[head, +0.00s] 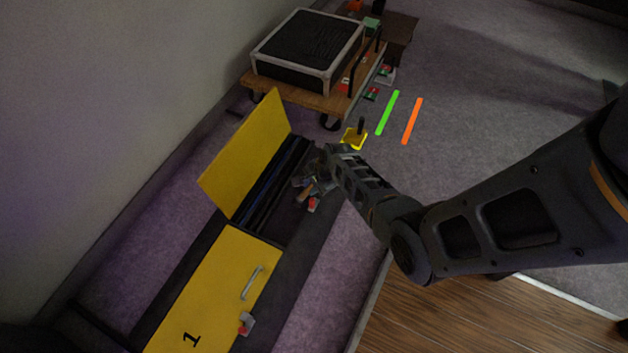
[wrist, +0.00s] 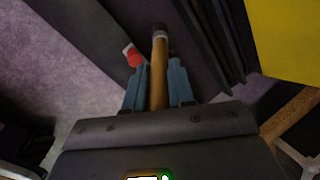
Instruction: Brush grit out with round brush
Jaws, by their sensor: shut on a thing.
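My gripper (wrist: 157,80) is shut on the brown wooden handle of the round brush (wrist: 159,65). A metal collar shows at the handle's far end; the bristles are hidden or too dark to make out. In the head view my gripper (head: 312,186) is at the right side of the open cable channel (head: 250,237). Black cables (head: 280,182) run along inside the channel, and they also show in the wrist view (wrist: 212,40). The yellow lid (head: 248,150) of this section stands raised on the wall side. I cannot make out any grit.
A shut yellow lid (head: 205,295) marked 1, with a handle, covers the nearer section. A wooden cart (head: 300,92) with a black case (head: 308,45) stands beyond. A yellow block (head: 353,138) and green (head: 388,112) and orange (head: 412,120) strips lie on the floor.

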